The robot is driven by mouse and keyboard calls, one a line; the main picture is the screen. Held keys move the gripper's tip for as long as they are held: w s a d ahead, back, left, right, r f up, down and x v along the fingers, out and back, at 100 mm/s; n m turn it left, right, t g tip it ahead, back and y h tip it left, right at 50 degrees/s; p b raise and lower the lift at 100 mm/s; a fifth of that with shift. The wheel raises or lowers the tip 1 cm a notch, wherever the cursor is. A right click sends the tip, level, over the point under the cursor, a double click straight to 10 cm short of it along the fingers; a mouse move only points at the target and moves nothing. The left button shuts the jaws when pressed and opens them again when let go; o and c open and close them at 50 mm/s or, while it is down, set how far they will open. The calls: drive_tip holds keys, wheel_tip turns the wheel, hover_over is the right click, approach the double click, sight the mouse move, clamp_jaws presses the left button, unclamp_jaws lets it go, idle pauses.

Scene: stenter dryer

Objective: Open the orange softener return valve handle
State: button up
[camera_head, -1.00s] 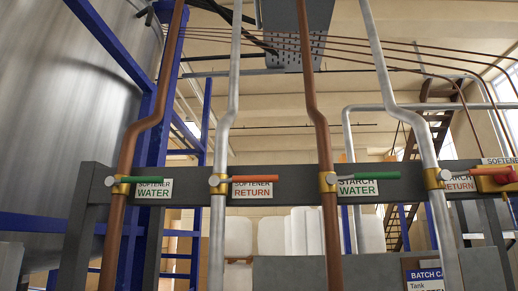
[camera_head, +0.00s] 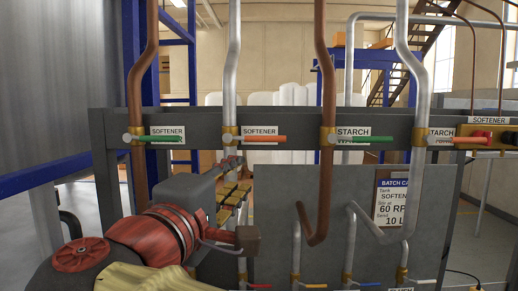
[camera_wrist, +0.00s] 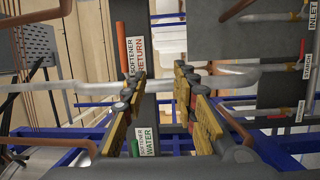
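The orange softener return handle (camera_head: 265,138) sticks out to the right from its brass valve on a silver pipe (camera_head: 233,70), across the SOFTENER label. It also shows in the wrist view (camera_wrist: 122,42), beside the SOFTENER RETURN label (camera_wrist: 138,48). My gripper (camera_head: 232,172) is just below the softener return valve in the head view. In the wrist view its yellow-padded fingers (camera_wrist: 160,78) are spread apart, with nothing held between them. The orange handle lies beyond the left finger, not between the fingers. Contact with the pipe cannot be told.
A green softener water handle (camera_head: 163,139) is on the left. A green starch handle (camera_head: 360,139) and another orange handle (camera_head: 455,140) are to the right. Copper and silver pipes cross the grey rail (camera_head: 200,122). A grey panel (camera_head: 340,200) and lower valves stand below.

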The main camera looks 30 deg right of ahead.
sight(270, 141)
drive_tip(key=s+d+r+m+g+h, duration=0.1)
drive_tip(key=s+d+r+m+h, duration=0.15)
drive_tip(key=r, duration=0.25)
drive_tip(key=shift+n, duration=0.35)
drive_tip(key=shift+p+x, duration=1.35)
drive_tip(key=shift+x, duration=2.05)
drive_tip(key=shift+s+d+f, duration=0.15)
drive_tip(key=shift+f, duration=0.05)
drive_tip(key=c, duration=0.3)
drive_tip(key=c, duration=0.4)
clamp_jaws()
